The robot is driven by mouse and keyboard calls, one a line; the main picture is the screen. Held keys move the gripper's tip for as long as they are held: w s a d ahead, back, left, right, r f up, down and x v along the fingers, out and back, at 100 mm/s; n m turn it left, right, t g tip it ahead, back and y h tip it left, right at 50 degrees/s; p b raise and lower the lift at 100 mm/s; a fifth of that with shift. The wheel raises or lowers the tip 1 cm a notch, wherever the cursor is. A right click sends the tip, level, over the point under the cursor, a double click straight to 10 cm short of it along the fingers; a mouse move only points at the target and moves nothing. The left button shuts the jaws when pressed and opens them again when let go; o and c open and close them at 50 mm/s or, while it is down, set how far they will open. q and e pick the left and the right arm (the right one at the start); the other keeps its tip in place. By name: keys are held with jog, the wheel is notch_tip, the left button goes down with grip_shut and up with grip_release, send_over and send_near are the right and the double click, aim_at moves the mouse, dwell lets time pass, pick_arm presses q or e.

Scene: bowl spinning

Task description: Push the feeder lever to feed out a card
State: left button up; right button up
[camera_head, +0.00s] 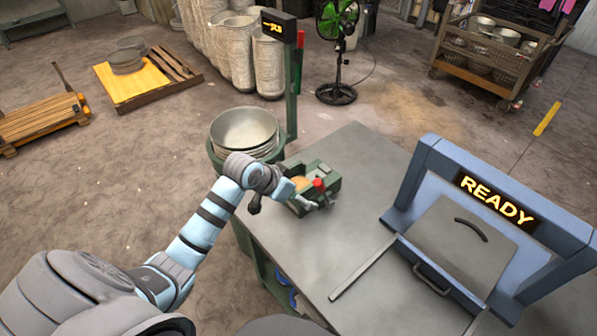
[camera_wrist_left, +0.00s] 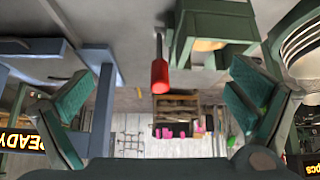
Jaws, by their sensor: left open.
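The green card feeder (camera_head: 325,172) sits on the grey table near its far left corner. Its lever has a red knob (camera_head: 319,184). In the left wrist view, which looks upside down, the red lever handle (camera_wrist_left: 160,74) shows near the middle, beside the green feeder body (camera_wrist_left: 222,25). A tan surface, perhaps cards, shows inside the feeder. My left gripper (camera_wrist_left: 160,98) is open, with green-padded fingers on either side of the red handle in the picture. I see no contact with it. In the head view the wrist partly covers the feeder. My right gripper is not in view.
A blue machine with a READY sign (camera_head: 497,200) stands at the table's right. A stack of metal bowls (camera_head: 244,128) on a green stand is at the table's far left, next to a post with a display (camera_head: 278,27). The middle tabletop (camera_head: 345,240) is clear.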

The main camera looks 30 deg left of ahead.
aim_at(315, 183)
pick_arm(q)
notch_tip(315, 183, up, 4)
jog(key=w, duration=0.2)
jog(key=shift+m+t, duration=0.3)
jog(key=b+x, duration=0.4)
jog(key=x, duration=0.1)
jog(key=b+x, duration=0.5)
jog(key=shift+s+d+f, duration=0.1)
jog(key=shift+d+f, duration=0.15)
jog(key=shift+f, duration=0.05)
jog(key=shift+w+d+f, duration=0.15)
jog(key=shift+w+f, duration=0.1)
jog(key=shift+w, duration=0.05)
jog(key=shift+r, duration=0.1)
jog(key=shift+c, duration=0.2)
jog(key=c, duration=2.2)
jog(key=shift+c, duration=0.2)
jog(key=shift+w, duration=0.1)
